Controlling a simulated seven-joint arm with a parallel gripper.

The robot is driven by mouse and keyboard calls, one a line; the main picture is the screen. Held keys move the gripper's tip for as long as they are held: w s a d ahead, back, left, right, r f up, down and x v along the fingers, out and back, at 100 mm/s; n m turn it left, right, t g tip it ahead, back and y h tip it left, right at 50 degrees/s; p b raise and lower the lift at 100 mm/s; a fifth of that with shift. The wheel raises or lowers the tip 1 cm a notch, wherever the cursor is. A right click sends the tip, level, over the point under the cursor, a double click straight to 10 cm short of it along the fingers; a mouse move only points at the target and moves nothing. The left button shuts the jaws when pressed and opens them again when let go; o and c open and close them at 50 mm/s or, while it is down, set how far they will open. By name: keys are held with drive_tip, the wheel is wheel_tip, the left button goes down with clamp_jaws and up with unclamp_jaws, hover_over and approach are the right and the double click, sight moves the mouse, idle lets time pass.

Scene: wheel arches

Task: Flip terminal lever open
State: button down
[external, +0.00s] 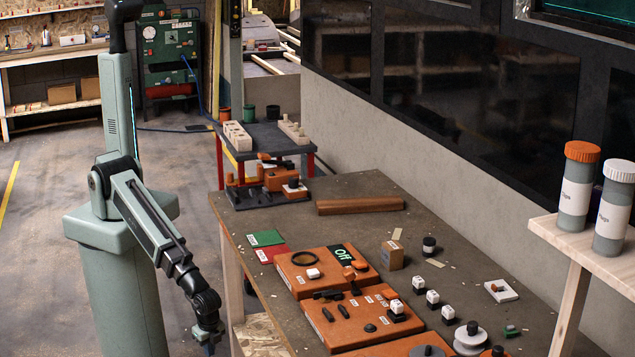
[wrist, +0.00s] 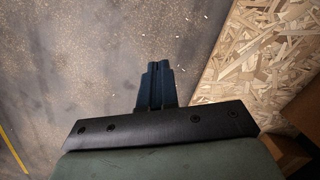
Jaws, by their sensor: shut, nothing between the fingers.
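My gripper (external: 208,347) hangs low at the left of the workbench, beside its edge, in the external view. In the wrist view the dark fingers (wrist: 157,72) are together, with nothing between them, above bare floor. Orange control panels lie on the bench. The middle panel (external: 350,330) carries black levers (external: 328,314) and small knobs. I cannot tell which of these is the terminal lever. No panel shows in the wrist view.
The workbench (external: 230,207) edge stands between my gripper and the panels. Green and red cards (external: 265,238), a wooden bar (external: 360,205) and a small box (external: 392,255) lie on it. Chipboard (wrist: 245,70) is right of the fingers in the wrist view. Open floor is left.

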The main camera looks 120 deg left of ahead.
drive_tip(key=w+d+r+m+t+y, duration=0.1)
drive_tip(key=w+d+r+m+t, duration=0.1)
drive_tip(key=w+d+r, duration=0.4)
drive_tip(key=w+d+r+m+t, duration=0.1)
drive_tip(key=w+d+r+t, duration=0.15)
drive_tip(key=w+r, duration=0.65)
drive_tip(key=w+d+r+m+t+y, duration=0.15)
drive_tip(key=w+d+r, duration=0.25)
drive_tip(key=w+r, duration=0.4)
drive_tip(key=w+a+r+m+t+y, duration=0.2)
drive_tip(key=w+r+m+y, duration=0.1)
drive_tip(key=r+m, duration=0.5)
drive_tip(key=w+a+r+m+t+y, duration=0.1)
drive_tip(key=w+r+m+t+y, duration=0.2)
drive_tip(key=r+m, duration=0.6)
drive_tip(key=shift+w+a+m, duration=0.35)
drive_tip(key=shift+w+m, duration=0.4)
drive_tip(key=shift+w, duration=0.35)
